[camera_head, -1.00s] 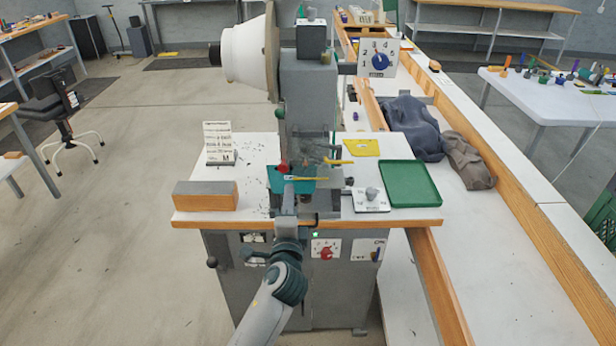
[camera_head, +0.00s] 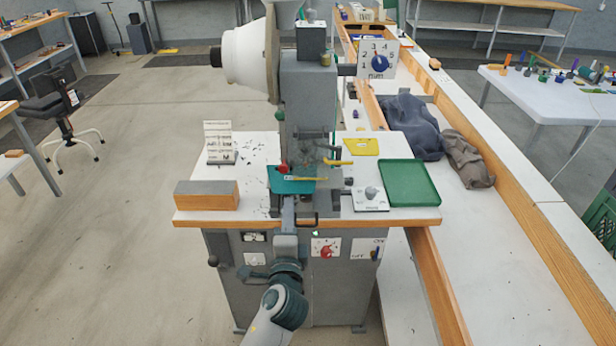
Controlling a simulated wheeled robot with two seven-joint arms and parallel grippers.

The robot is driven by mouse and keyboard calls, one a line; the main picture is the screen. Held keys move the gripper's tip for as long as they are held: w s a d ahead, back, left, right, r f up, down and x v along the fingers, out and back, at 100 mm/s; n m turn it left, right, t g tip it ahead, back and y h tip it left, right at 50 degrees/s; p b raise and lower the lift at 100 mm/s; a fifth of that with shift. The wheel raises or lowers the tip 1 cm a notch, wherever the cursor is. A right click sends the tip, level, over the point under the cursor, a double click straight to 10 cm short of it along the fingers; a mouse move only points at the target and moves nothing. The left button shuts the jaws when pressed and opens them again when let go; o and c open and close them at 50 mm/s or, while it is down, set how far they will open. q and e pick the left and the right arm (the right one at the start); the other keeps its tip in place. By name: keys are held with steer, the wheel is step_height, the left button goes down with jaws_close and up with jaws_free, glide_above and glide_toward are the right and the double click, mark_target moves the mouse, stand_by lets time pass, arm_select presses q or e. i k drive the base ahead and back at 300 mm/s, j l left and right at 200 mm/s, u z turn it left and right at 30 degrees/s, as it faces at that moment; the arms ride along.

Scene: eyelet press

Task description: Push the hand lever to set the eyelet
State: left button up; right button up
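The grey eyelet press (camera_head: 308,95) stands on a white-topped cabinet in the middle of the head view. A red round knob (camera_head: 283,168) and a yellow handle (camera_head: 339,162) show at its lower head; I cannot tell which belongs to the hand lever. A teal piece (camera_head: 291,186) lies at the press's work area under the head. My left gripper (camera_head: 288,213) reaches up from below, at the front edge of the table, in front of the teal piece and apart from the red knob. Its fingertips are small and I cannot tell whether they are open. My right gripper is out of view.
A wooden block (camera_head: 206,195) and a small sign (camera_head: 219,143) stand on the left of the tabletop. A green tray (camera_head: 408,182) and a plate with a grey knob (camera_head: 370,194) are on the right. Dark cloth (camera_head: 409,125) lies on the bench beyond.

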mark_target(213, 261)
steer(key=k+l, duration=0.1)
steer(key=k, duration=0.9)
